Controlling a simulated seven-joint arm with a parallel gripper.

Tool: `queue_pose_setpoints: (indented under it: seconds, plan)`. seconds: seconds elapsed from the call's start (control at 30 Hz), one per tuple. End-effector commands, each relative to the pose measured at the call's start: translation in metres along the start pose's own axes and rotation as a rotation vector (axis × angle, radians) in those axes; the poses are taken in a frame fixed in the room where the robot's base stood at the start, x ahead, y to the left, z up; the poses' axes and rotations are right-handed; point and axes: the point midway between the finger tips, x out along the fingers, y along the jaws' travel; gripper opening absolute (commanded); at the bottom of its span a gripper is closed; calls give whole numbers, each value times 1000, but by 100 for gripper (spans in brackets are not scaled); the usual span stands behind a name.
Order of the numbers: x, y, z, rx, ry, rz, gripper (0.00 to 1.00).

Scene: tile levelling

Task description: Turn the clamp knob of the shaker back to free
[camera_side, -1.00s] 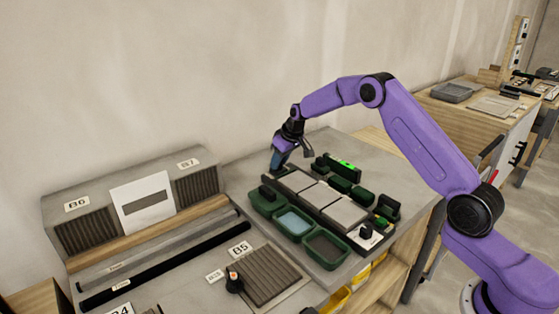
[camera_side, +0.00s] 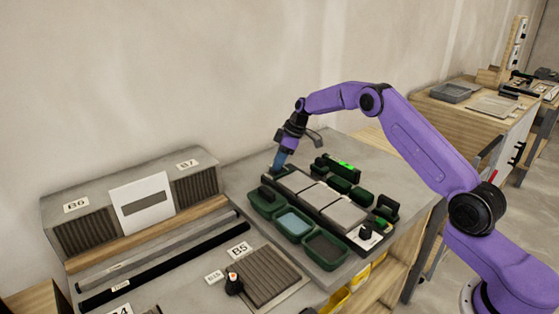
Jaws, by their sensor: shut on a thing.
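The shaker (camera_side: 322,218) is a long dark bed with several pale grey tiles in a row, on the grey bench. My gripper (camera_side: 277,168) points down at its far left end, with its blue fingers close together. It is shut on what appears to be the clamp knob, which the fingers hide; the knob's angle cannot be read. A small black knob (camera_side: 366,232) stands on a white panel at the near right end of the bed, clear of my gripper.
Green trays (camera_side: 295,224) line the bed's near side. Green blocks (camera_side: 340,184) and a device with a lit green display (camera_side: 345,164) stand behind it. The bench's far right corner is clear.

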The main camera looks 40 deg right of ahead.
Motion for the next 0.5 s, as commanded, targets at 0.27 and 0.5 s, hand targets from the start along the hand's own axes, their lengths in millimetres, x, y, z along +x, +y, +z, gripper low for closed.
queue_pose_setpoints:
  seconds: [0.27,0.5]
  plan:
    - [-1,0,0,-10,-1,-2,2]
    - [-1,0,0,-9,-1,-2,58]
